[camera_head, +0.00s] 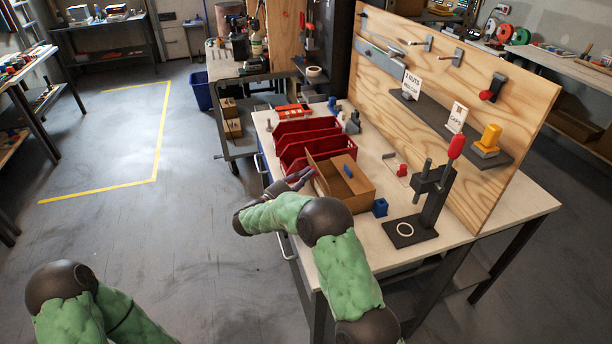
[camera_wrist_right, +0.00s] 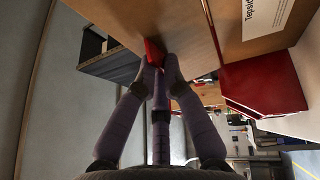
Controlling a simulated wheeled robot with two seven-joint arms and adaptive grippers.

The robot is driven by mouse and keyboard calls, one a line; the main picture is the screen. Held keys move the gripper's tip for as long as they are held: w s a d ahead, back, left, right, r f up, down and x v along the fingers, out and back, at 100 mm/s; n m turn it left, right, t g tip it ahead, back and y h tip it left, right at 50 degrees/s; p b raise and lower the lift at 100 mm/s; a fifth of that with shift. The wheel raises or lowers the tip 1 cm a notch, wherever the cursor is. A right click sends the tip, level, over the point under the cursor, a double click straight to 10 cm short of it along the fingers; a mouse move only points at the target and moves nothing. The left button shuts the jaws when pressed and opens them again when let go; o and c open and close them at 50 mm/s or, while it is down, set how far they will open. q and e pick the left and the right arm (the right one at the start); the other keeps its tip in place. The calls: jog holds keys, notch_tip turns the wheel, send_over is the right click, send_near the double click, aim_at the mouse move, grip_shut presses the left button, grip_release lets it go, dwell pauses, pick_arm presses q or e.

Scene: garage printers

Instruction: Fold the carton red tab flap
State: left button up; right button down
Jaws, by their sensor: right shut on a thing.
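The brown open carton (camera_head: 357,204) stands on the workbench in front of the red bins, with a flap raised on its left side. A small blue thing (camera_head: 347,171) shows at it. My right gripper (camera_head: 303,176) is at the carton's left side. In the right wrist view its fingers (camera_wrist_right: 160,72) are shut on the red tab (camera_wrist_right: 153,53) at the edge of a brown carton panel (camera_wrist_right: 190,25). The fingertips partly hide the tab. My left arm shows at the bottom left of the head view, its gripper out of frame.
Red bins (camera_head: 308,129) stand directly behind the carton. A wooden pegboard (camera_head: 470,75) lines the bench's back. The floor at left is clear.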

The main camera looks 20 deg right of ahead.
aim_at(316, 168)
jog(key=shift+r, duration=0.1)
jog(key=shift+d+r+m+g+y, duration=0.5)
jog(key=shift+d+m+y, duration=0.1)
jog(key=shift+y, duration=0.4)
jog(key=d+y, duration=0.1)
jog(key=d+r+m+g+y, duration=0.1)
jog(key=y, duration=0.1)
jog(key=shift+w, duration=0.1)
jog(key=shift+d+r+m+g+y+p, duration=0.1)
jog(key=shift+d+m+g+y+p, duration=0.35)
jog(key=shift+d+y, duration=0.5)
jog(key=d+f+m+g+y+p, duration=0.1)
jog(key=d+y+p, duration=0.4)
jog(key=y+p, duration=0.5)
jog(key=shift+w+d+f+m+g+y+p, duration=0.15)
jog(key=shift+w+f+m+g+y+p, duration=0.15)
jog(key=shift+f+m+p, duration=0.5)
jog(key=shift+s+f, duration=0.1)
jog(key=shift+f, duration=0.15)
jog(key=c, duration=1.6)
grip_release()
